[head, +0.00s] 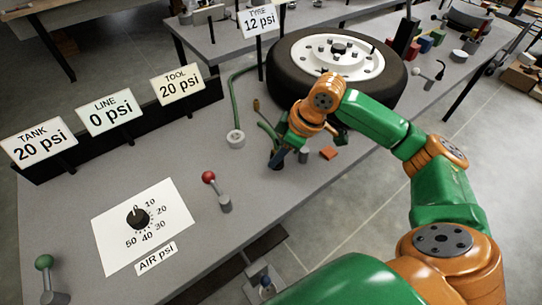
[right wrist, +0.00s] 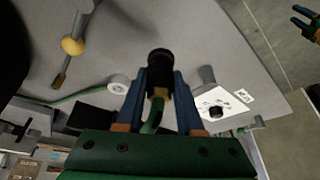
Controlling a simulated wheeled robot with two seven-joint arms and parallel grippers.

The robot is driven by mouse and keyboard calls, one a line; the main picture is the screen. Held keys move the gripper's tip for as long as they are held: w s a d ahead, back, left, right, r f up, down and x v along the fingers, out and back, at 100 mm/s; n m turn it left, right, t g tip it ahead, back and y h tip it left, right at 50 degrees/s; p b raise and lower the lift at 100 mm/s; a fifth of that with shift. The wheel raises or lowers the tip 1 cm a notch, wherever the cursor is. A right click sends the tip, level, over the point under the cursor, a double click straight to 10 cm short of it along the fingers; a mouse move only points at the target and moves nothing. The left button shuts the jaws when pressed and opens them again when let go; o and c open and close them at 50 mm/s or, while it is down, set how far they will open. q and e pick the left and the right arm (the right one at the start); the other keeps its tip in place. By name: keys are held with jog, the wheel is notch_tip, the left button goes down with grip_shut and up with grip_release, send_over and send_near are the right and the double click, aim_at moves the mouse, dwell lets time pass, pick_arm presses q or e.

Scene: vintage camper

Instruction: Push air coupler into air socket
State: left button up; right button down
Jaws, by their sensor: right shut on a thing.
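My right gripper (head: 280,160) is low over the workbench, in front of the tyre. In the right wrist view its blue fingers (right wrist: 160,92) are shut on the black air coupler (right wrist: 159,60), with a green hose bending away behind it. The coupler's round black end points away from the wrist, clear of the fingertips. A pale grey ring-shaped piece (head: 236,138) stands on the bench left of the gripper; it also shows in the right wrist view (right wrist: 118,84). I cannot tell for certain which piece is the air socket. My left gripper (right wrist: 303,24) shows at the right wrist view's edge, open and empty.
The wheel (head: 335,65) lies behind the gripper. A red-knobbed lever (head: 210,178) and the dial sheet (head: 143,222) are to the left. Pressure signs (head: 110,114) line the back.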

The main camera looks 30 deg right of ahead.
jog(key=s+a+r+b, duration=0.1)
jog(key=s+r, duration=0.3)
jog(key=s, duration=0.5)
jog(key=shift+s+r, duration=0.2)
